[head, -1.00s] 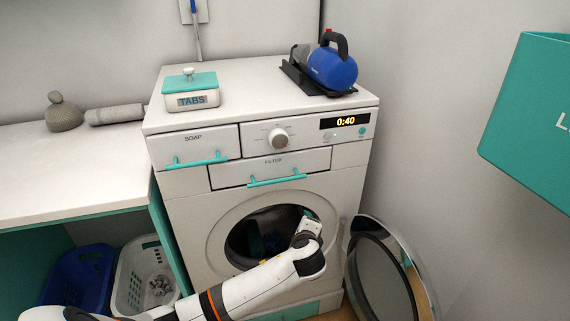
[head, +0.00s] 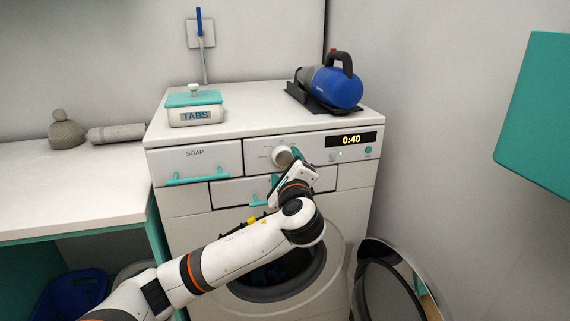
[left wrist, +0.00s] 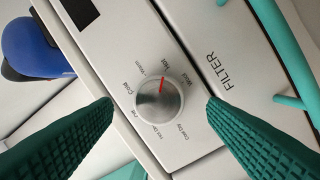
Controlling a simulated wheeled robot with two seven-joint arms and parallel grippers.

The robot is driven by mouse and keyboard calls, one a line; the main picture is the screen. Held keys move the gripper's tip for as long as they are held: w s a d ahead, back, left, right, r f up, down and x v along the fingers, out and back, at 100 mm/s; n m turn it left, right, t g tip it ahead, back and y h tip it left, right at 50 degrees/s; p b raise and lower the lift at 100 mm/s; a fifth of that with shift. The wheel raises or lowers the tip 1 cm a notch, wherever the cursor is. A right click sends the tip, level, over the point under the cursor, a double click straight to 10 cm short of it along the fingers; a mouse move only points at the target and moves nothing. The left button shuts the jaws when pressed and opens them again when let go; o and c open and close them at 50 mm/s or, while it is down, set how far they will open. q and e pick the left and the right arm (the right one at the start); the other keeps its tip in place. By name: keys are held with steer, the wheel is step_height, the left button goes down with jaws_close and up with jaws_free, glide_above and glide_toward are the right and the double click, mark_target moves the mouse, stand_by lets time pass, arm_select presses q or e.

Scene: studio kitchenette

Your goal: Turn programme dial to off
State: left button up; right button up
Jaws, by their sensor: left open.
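The programme dial (head: 281,156) is a silver round knob on the washing machine's front panel, left of the lit 0:40 display. In the left wrist view the dial (left wrist: 160,99) is in the middle, its red mark pointing up near the word "Hot". Printed labels ring it; the small ones are hard to read. My left gripper (head: 288,168) is in front of the panel at the dial. In the left wrist view its green fingers (left wrist: 160,106) are open, one either side of the dial, with gaps showing. My right gripper is not in view.
The filter drawer handle (left wrist: 292,102) is close to one finger. The soap drawer (head: 195,163) is left of the dial. The round door (head: 395,280) hangs open at lower right. A tabs box (head: 195,107) and a blue hand vacuum (head: 333,85) stand on top.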

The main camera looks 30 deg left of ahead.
mark_target(283, 157)
arm_select(q)
steer(key=shift+x, duration=1.45)
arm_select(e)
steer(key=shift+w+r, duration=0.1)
arm_select(q)
steer(key=shift+c, duration=0.4)
steer(key=c, duration=0.9)
